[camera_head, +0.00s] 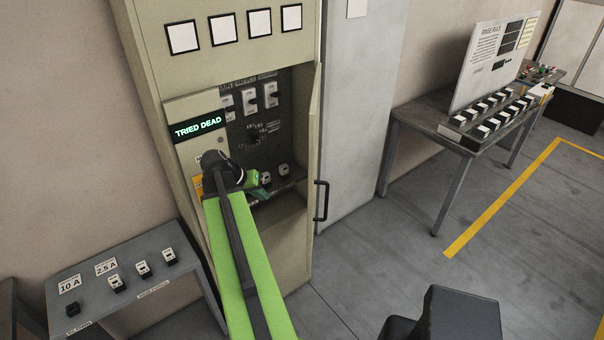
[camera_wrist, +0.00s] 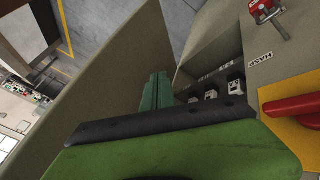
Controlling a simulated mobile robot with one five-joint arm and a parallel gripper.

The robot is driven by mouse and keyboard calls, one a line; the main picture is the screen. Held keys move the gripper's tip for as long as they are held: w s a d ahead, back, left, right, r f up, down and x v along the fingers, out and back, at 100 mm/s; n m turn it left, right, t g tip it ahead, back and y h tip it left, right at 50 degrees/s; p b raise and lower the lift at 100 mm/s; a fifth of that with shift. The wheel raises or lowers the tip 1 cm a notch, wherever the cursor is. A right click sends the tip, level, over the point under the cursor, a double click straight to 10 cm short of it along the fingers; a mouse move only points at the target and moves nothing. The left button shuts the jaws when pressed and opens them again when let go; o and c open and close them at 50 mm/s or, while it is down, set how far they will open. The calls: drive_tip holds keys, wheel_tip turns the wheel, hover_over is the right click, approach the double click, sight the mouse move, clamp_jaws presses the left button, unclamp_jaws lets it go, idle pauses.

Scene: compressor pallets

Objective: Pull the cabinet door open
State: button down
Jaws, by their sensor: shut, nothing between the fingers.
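The beige cabinet (camera_head: 162,110) stands in the middle of the head view, with its inside and several switches showing. Its door (camera_head: 317,110) stands open at the cabinet's right side, seen nearly edge-on, with a black handle (camera_head: 321,200) on its outer side. In the wrist view a broad beige panel, apparently the door's inner face (camera_wrist: 125,60), rises beside the fingers. My gripper (camera_head: 262,184) is shut and empty at the cabinet opening, away from the handle. Its green fingers (camera_wrist: 155,92) show in the wrist view between the panel and the interior; contact with the panel cannot be told.
The wrist view shows a red lever (camera_wrist: 298,108) on a yellow plate at right. A display (camera_head: 199,127) reads "TRIED DEAD". A low grey table (camera_head: 120,270) stands left, a bench (camera_head: 430,122) right.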

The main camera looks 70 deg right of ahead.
drive_tip(key=s+d+r+m, duration=0.1)
drive_tip(key=s+d+r, duration=0.2)
drive_tip(key=s, duration=0.1)
drive_tip(key=s+d+f+b, duration=0.5)
drive_tip(key=s+f+b, duration=0.2)
drive_tip(key=f, duration=0.1)
drive_tip(key=shift+d+f+g+b, duration=0.3)
drive_tip(key=shift+d+g+b, duration=0.1)
